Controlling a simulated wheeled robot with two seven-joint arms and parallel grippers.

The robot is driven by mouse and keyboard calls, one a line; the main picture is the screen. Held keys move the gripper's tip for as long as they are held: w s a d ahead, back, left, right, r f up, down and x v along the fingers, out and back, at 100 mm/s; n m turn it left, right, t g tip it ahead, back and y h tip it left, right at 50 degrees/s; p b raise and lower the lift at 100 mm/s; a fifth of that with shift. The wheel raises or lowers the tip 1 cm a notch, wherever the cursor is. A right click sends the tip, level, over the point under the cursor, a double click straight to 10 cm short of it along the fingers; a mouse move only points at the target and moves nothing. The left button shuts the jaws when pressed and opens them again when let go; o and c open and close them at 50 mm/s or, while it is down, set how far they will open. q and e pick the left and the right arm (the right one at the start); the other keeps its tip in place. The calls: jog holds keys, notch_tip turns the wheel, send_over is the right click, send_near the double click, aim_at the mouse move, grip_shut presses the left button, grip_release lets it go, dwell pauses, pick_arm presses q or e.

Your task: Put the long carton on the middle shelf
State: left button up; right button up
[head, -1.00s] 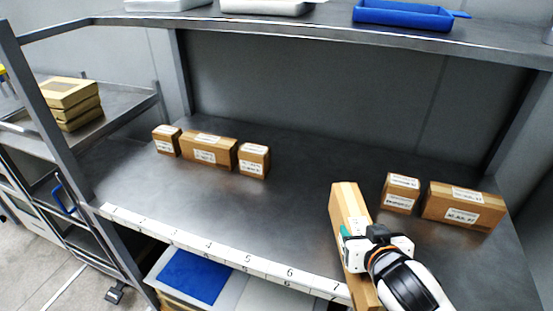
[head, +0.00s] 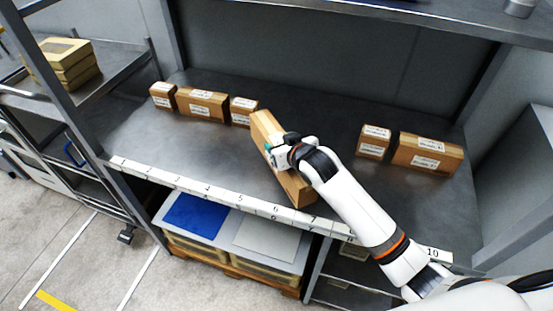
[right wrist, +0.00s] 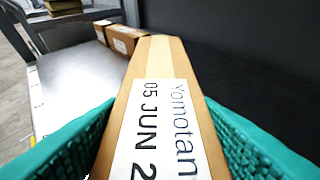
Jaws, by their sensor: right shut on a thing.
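The long carton (head: 265,127) is a tan box with a white label. It is over the front half of the middle shelf (head: 190,150), its near end by the numbered front edge. I cannot tell whether it touches the shelf. My right gripper (head: 279,150) is shut on it about its middle. In the right wrist view the long carton (right wrist: 158,75) runs away between two teal finger pads, its label reading "Yomotan" and "05 JUN". Its far end is close to the right box of the left group. My left gripper is not in view.
A left group of cartons (head: 202,105) stands at the back of the shelf. A small carton (head: 374,140) and a wider carton (head: 427,153) stand at the right. Bare shelf lies between the groups. Below are a blue sheet (head: 196,218) and a white sheet (head: 266,239).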

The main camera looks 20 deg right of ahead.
jog(key=shift+f, duration=0.75)
notch_tip(320, 180, down, 2)
jog(key=shift+f, duration=0.7)
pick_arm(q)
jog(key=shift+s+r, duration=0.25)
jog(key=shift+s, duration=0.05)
pick_arm(e)
jog(key=shift+f, duration=0.15)
jog(key=o, duration=1.3)
